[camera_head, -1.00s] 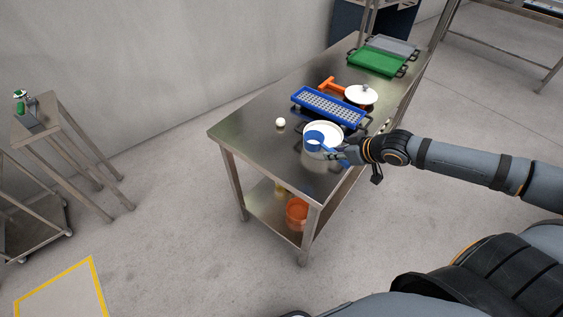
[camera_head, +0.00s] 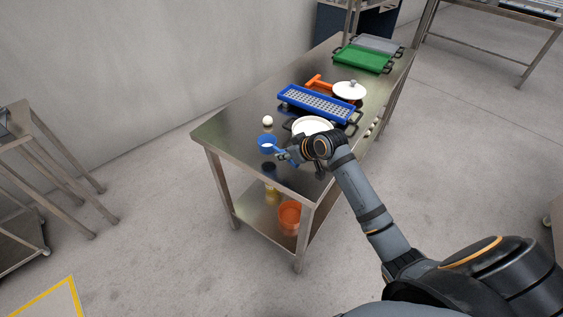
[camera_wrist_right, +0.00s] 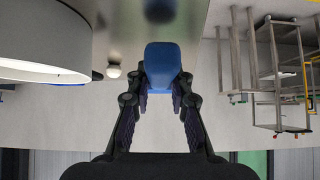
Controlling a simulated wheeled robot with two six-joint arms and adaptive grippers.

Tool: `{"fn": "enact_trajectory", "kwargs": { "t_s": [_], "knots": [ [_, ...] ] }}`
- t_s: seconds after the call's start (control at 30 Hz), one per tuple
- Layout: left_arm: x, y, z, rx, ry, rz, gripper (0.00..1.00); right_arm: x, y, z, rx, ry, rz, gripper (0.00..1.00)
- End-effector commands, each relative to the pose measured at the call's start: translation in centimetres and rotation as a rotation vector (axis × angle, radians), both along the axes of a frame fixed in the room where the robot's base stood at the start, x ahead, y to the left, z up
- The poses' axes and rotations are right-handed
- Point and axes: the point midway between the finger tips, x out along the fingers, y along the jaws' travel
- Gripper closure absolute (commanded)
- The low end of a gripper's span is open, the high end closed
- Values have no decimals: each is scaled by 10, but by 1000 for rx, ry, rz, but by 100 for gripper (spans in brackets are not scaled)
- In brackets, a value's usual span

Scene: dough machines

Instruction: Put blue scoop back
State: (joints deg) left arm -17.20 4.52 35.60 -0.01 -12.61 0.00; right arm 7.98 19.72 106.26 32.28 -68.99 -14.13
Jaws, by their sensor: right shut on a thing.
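The blue scoop (camera_head: 264,141) is a small round cup with a handle, and something white shows inside it. It is above the near left part of the steel table (camera_head: 235,120), with a dark reflection below it. My right gripper (camera_head: 284,154) is shut on the scoop's handle. In the right wrist view the blue scoop (camera_wrist_right: 163,65) sits between the fingertips of the right gripper (camera_wrist_right: 160,95). My left gripper is not in view.
A white pot (camera_head: 312,125) stands right of the scoop, close to my right gripper. A small white ball (camera_head: 267,120) lies behind the scoop. Further back are a blue perforated tray (camera_head: 315,102), an orange tool (camera_head: 318,82), a white lidded pot (camera_head: 350,90) and a green tray (camera_head: 362,58).

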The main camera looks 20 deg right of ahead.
Motion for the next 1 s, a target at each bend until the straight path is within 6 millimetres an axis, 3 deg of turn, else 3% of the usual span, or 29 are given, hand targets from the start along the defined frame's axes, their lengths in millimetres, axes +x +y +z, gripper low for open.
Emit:
{"fn": "enact_trajectory", "kwargs": {
  "t_s": [0.27,0.5,0.83,0.87,1.0],
  "knots": [
    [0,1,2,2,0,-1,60,9,8,-13,2,-1,-1,100],
    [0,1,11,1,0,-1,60,9,9,-44,-1,-1,-1,100],
    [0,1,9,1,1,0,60,9,8,-49,-1,-1,-1,100],
    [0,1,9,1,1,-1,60,9,8,-49,-1,0,-1,76],
    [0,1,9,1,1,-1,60,9,8,-49,-1,0,-1,58]
  ]
}}
